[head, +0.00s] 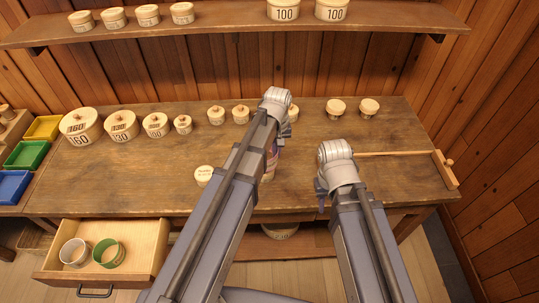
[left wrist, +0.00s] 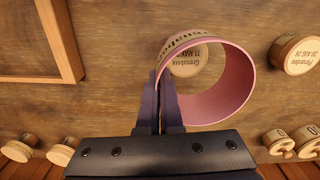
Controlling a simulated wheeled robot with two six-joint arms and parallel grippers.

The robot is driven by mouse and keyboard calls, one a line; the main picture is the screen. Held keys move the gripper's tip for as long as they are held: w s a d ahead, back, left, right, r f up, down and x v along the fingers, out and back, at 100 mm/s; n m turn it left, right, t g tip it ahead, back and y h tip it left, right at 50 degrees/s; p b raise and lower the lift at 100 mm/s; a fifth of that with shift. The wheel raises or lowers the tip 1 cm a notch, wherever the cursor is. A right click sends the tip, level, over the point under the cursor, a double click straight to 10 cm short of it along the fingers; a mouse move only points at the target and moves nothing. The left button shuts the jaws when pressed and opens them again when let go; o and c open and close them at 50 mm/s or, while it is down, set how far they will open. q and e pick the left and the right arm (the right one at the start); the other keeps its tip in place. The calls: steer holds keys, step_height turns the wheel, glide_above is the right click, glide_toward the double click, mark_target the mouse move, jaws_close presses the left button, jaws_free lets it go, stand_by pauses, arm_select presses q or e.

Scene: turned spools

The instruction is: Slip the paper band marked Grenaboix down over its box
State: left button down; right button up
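The paper band (left wrist: 236,88), pink inside with dark lettering on its pale outside, is a round loop in the left wrist view. My left gripper (left wrist: 161,82) is shut on the band's wall at its left side. The box marked Grenaboix (left wrist: 190,62), round and pale with a label on top, shows through the band's opening, toward its upper left. Whether band and box touch, I cannot tell. In the head view my left arm hides most of both. My right gripper (head: 321,203) points down over the table's front right; its fingers are mostly hidden.
Another labelled box (head: 204,174) stands left of my left arm. Several lidded boxes line the table's back, and a shelf (head: 220,25) holds more. An open drawer (head: 148,240) holds two bands. A wooden stick with an end board (head: 446,170) lies at the right.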

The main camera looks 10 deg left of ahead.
arm_select(q)
steer(key=shift+f, duration=0.1)
steer(key=shift+f+b, duration=1.4)
steer(key=shift+b, duration=0.05)
steer(key=shift+f, duration=0.1)
steer(key=shift+f+b, duration=0.4)
steer(key=shift+b, duration=0.05)
steer(key=shift+f+b, duration=0.35)
steer(key=shift+b, duration=0.05)
stand_by(0.5)
